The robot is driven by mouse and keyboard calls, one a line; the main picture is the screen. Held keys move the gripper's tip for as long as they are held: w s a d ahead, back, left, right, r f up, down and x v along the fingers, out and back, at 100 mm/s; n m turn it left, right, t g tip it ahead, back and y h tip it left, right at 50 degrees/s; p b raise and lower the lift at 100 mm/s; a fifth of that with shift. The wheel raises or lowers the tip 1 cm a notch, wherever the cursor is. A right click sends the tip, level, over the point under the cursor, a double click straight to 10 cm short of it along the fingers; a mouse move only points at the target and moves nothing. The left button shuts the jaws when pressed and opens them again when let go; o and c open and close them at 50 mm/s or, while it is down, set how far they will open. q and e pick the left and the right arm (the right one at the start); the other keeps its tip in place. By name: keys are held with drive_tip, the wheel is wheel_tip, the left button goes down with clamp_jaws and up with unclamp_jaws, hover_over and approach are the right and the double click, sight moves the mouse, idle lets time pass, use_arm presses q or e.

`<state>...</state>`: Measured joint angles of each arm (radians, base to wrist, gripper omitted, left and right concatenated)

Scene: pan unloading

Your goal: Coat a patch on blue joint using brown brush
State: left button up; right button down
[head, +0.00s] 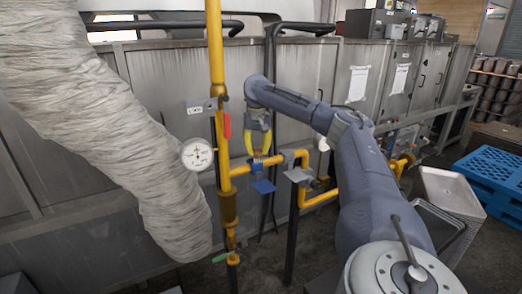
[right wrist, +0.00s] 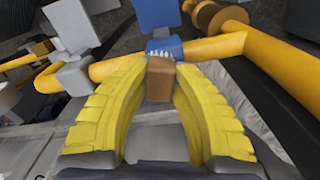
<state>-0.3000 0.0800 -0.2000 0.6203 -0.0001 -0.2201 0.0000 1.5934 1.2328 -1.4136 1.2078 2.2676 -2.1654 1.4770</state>
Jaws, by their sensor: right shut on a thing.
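The blue joint (head: 257,166) is on the yellow pipe beside the gauge in the head view. It also shows in the right wrist view (right wrist: 157,45), just beyond the brush tip. My right gripper (head: 261,153) is above the joint, with its yellow fingers pointing down. In the right wrist view its fingers are shut on the brown brush (right wrist: 160,80). The brush's pale bristles overlap the blue joint in that view, and I cannot tell whether they touch it. My left gripper is out of view.
A tall yellow pipe (head: 215,60) with a white gauge (head: 197,154) stands left of my gripper. A blue plate (head: 264,187) and a grey plate (head: 298,175) sit by the horizontal pipe. A large pale hose (head: 100,110) fills the left. A blue pallet (head: 495,175) lies right.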

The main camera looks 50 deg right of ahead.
drive_tip(key=shift+w+a, duration=0.2)
drive_tip(key=shift+a, duration=0.25)
drive_tip(key=shift+a, duration=0.1)
drive_tip(key=shift+w+a, duration=0.3)
drive_tip(key=shift+a, duration=0.35)
drive_tip(key=shift+w+a, duration=0.3)
drive_tip(key=shift+a, duration=0.3)
drive_tip(key=shift+w+f, duration=0.1)
drive_tip(key=shift+w, duration=0.15)
drive_tip(key=shift+s+d, duration=0.45)
drive_tip(key=shift+d, duration=0.55)
drive_tip(key=shift+s+d, duration=0.4)
drive_tip(key=shift+d, duration=0.65)
drive_tip(key=shift+s+d, duration=0.45)
drive_tip(key=shift+d, duration=0.55)
drive_tip(key=shift+a, duration=0.1)
drive_tip(key=shift+w+a, duration=0.35)
drive_tip(key=shift+a, duration=0.4)
drive_tip(key=shift+w+a, duration=0.35)
drive_tip(key=shift+a, duration=0.4)
